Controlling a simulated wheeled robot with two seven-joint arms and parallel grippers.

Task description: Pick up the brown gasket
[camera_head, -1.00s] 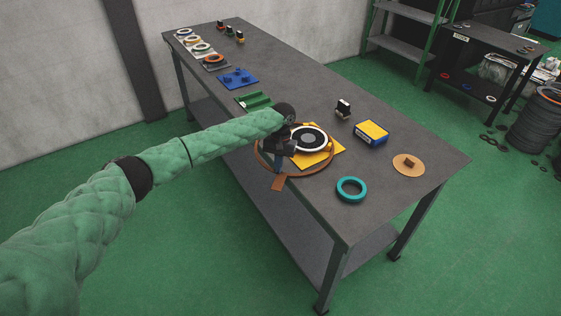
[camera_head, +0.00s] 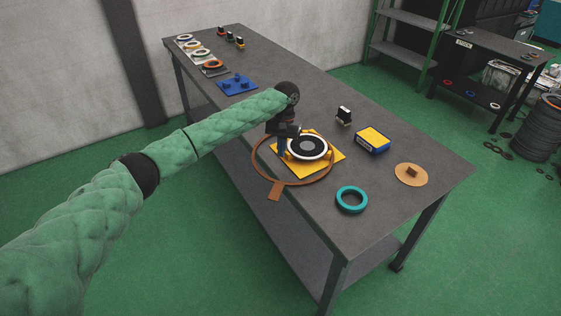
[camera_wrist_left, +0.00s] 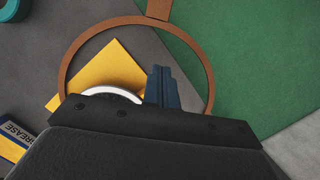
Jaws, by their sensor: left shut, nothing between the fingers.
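The brown gasket (camera_head: 304,183) is a large thin ring with a flat tab. It lies across a yellow plate (camera_head: 333,156), around a black and white round part (camera_head: 307,147), and its front part and tab reach past the table edge. In the left wrist view the gasket (camera_wrist_left: 191,45) shows as an arc; its near part is hidden by my gripper body. My left gripper (camera_head: 283,147) is shut and empty, pointing down near the ring's left side. In the left wrist view its fingers (camera_wrist_left: 162,86) show inside the ring's outline. My right gripper is not in view.
A teal ring (camera_head: 352,199), a tan disc with a small block (camera_head: 411,174), a yellow and blue box (camera_head: 372,140) and a small black-topped item (camera_head: 343,115) stand nearby on the grey table (camera_head: 430,195). A blue fixture (camera_head: 237,85) and several rings lie farther back.

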